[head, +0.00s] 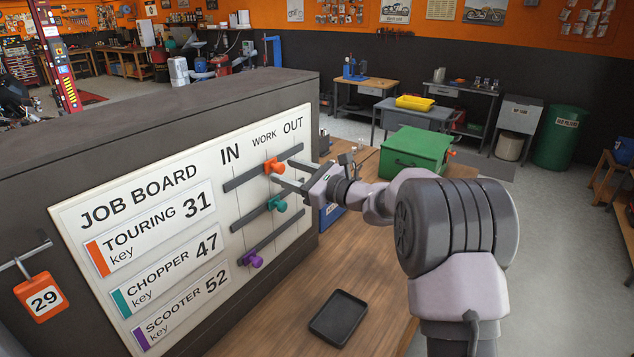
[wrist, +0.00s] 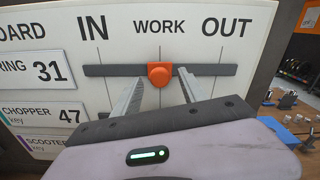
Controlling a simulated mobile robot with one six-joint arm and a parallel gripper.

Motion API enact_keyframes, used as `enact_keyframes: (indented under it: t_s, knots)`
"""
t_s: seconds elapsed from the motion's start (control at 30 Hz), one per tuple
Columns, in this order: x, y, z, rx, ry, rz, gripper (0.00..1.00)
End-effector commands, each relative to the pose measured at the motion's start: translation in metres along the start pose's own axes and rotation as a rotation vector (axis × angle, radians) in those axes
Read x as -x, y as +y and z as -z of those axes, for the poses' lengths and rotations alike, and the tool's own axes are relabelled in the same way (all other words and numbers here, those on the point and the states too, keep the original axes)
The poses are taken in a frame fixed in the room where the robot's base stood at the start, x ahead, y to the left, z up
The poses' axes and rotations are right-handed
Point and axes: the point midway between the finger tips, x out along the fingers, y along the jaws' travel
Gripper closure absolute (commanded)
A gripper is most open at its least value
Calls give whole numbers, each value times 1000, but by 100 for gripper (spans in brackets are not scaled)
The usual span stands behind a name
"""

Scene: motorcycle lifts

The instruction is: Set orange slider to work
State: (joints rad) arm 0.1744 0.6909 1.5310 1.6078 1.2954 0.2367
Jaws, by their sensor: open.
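The orange slider (head: 275,166) is a knob on the top dark rail (head: 241,179) of the white job board, in the TOURING row. In the wrist view the orange slider (wrist: 160,75) sits on the vertical line under the WORK label (wrist: 160,26), about midway between IN and OUT. My gripper (head: 284,179) reaches in from the right and is open. In the wrist view my gripper (wrist: 160,84) has one finger on each side of the knob, with visible gaps. Whether the fingertips reach as deep as the knob is unclear.
A teal slider (head: 277,204) on the middle rail and a purple slider (head: 252,261) on the bottom rail sit below. A black tray (head: 339,317) and green box (head: 415,150) stand on the wooden bench (head: 270,335).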

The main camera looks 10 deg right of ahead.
Motion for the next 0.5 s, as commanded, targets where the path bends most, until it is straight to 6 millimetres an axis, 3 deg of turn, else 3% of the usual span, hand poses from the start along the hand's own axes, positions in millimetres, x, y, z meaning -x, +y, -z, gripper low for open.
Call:
enact_keyframes:
  t_s: [0.3,0.5]
  knots:
    - [96,-1,1,-1,1,5,50]
    - [137,0,0,0,0,3,50]
